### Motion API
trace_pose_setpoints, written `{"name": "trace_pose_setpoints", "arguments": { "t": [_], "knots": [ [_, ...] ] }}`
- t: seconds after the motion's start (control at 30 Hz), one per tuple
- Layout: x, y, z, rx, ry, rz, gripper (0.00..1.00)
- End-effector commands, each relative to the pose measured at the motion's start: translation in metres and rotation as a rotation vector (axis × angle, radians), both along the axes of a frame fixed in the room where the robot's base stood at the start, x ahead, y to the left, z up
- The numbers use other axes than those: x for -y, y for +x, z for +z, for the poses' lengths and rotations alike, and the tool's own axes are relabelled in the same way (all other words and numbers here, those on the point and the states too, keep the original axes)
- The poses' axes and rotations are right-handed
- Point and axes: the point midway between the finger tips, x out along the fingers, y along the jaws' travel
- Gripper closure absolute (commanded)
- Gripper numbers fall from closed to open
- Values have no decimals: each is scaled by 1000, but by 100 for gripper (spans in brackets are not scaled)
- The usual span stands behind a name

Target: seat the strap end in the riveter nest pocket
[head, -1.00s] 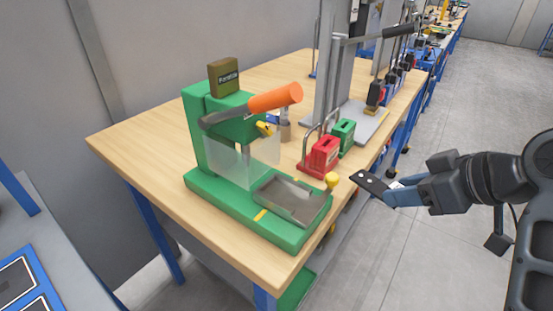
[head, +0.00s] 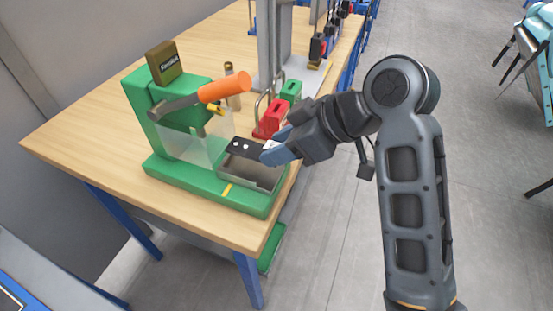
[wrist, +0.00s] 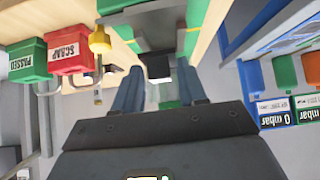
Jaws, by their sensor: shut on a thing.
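The green riveter (head: 215,192) stands on the wooden bench with its orange handle (head: 224,90) raised and a clear guard (head: 190,145) in front. Its grey nest tray (head: 248,178) is at the right end of its base. My gripper (head: 268,153) is shut on a dark strap (head: 243,147) with light round spots. The strap's free end points left, over the nest area in the head view; whether it touches is unclear. In the wrist view the strap (wrist: 159,68) shows between the fingers, and the pocket itself is hard to make out.
A red box (head: 271,119) marked SCRAP and a green box (head: 290,91) marked PASSED stand close behind the nest. In the wrist view a yellow knob (wrist: 100,40) is left of my fingers. A grey column (head: 272,40) rises farther back. The bench's front left is clear.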

Motion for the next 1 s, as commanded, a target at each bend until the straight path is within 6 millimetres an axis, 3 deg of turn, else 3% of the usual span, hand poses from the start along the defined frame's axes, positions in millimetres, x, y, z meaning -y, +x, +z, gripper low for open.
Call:
{"name": "trace_pose_setpoints", "arguments": {
  "t": [0.17,0.5,0.83,0.87,1.0],
  "knots": [
    [-7,-3,-7,-1,0,-1,98],
    [-6,-3,-44,0,-1,-1,98],
    [-6,-3,-48,1,0,-1,98],
    [-6,-3,-47,1,0,-1,57],
    [-6,-3,-47,1,0,-1,43]
  ]
}}
